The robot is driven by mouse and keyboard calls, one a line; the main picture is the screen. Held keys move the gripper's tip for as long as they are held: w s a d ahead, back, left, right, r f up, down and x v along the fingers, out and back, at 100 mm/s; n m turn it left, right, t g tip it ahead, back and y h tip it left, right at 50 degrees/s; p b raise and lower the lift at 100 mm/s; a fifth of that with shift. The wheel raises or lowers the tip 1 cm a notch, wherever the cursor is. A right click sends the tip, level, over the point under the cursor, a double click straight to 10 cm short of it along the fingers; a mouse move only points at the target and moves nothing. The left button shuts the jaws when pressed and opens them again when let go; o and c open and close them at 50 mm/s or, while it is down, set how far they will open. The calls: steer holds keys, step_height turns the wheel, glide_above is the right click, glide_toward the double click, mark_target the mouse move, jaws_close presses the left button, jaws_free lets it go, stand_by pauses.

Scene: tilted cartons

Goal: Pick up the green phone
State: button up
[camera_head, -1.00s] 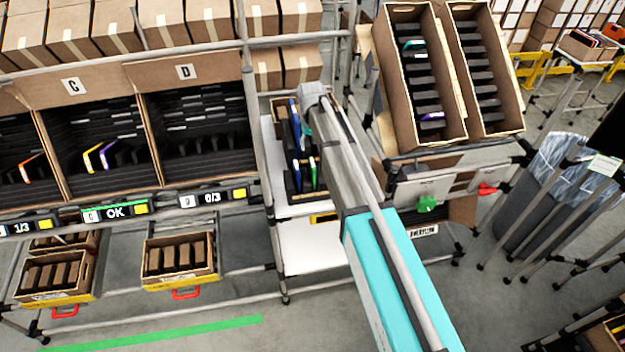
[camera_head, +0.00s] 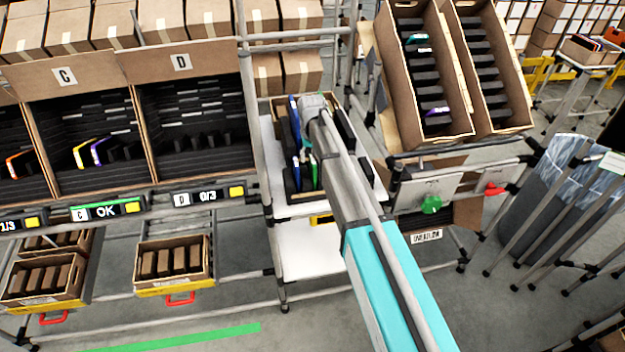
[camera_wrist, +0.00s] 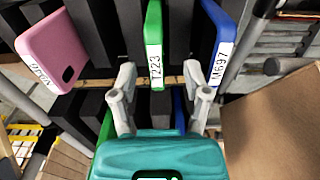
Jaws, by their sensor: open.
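A green phone (camera_wrist: 154,42) with a white label reading T223 stands on edge in a slot of black dividers. In the head view a green phone (camera_head: 313,172) shows in the carton beneath my arm. A blue phone (camera_wrist: 216,45), labelled M697, stands to its right. A pink phone (camera_wrist: 50,45) stands to its left. My gripper (camera_wrist: 164,82) is open, its two fingers apart on either side of the green phone's line in the wrist view. I see no contact with the phone. In the head view my arm hides the fingertips.
More green and blue phone edges show below, between my fingers and wrist. A brown carton wall (camera_wrist: 275,125) and grey rails (camera_wrist: 290,62) are close at the right. In the head view, two tilted cartons (camera_head: 462,125) stand right of my arm, and shelf bins C and D at left.

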mark_target(312, 168)
steer(key=shift+f, duration=0.3)
steer(key=shift+d+f+b, duration=0.2)
steer(key=shift+f+b, duration=2.25)
steer(key=shift+b, duration=0.2)
jaws_close()
